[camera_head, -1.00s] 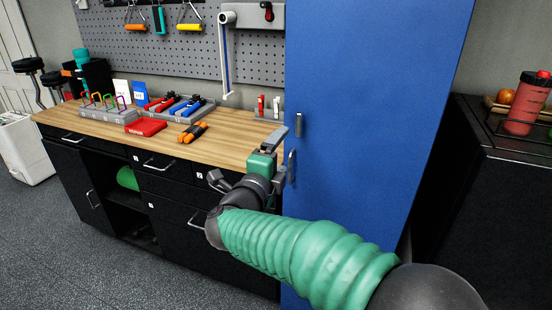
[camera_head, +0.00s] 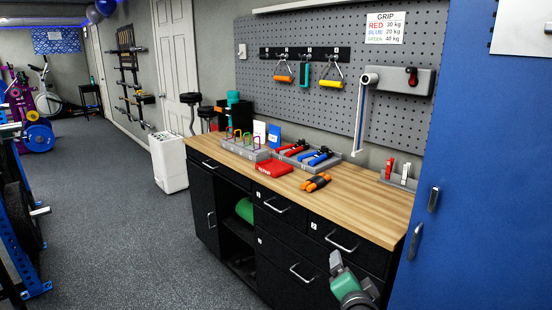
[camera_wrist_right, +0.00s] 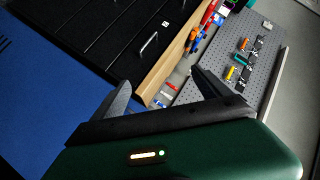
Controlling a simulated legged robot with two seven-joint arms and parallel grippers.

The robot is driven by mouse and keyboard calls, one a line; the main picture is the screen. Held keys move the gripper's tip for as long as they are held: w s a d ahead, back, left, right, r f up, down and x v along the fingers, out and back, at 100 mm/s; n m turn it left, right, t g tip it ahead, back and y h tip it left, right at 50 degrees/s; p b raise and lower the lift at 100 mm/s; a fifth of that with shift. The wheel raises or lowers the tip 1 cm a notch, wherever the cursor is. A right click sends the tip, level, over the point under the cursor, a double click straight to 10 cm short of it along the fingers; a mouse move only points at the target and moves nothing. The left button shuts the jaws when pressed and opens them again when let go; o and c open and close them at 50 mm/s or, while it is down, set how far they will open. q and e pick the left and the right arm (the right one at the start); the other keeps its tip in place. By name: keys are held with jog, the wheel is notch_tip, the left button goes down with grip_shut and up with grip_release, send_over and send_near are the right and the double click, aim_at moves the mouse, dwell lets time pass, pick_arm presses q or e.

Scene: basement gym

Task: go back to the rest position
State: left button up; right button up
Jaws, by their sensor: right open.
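My right gripper (camera_head: 350,275) shows at the bottom edge of the head view, in front of the drawers of the black cabinet. It is open, with nothing seen between its fingers. In the right wrist view its two dark fingers (camera_wrist_right: 165,88) stand wide apart, with the workbench and pegboard beyond them. Most of my right arm is out of the head view. My left gripper is in neither view now.
The black cabinet with its wooden worktop (camera_head: 365,205) stands before me, holding hand grippers and a red tray (camera_head: 274,168). A tall blue locker (camera_head: 480,150) stands close on the right. Open grey floor (camera_head: 120,220) lies to the left.

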jog(key=s+a+f+n+g+y, duration=0.25)
jog(key=s+f+n+g, duration=0.45)
jog(key=f, duration=0.5)
jog(key=s+d+f+n+g, duration=0.25)
jog(key=s+f, duration=0.25)
jog(key=s, duration=0.3)
jog(key=s+d+f+n+g, duration=0.1)
jog(key=s+f+n+g, duration=0.2)
jog(key=s, duration=0.6)
notch_tip(320, 180, up, 17)
jog(key=t+p, duration=0.1)
jog(key=p, duration=1.7)
jog(key=shift+a+r, duration=0.15)
jog(key=shift+a, duration=0.15)
jog(key=shift+w+m, duration=0.15)
jog(key=shift+m, duration=0.1)
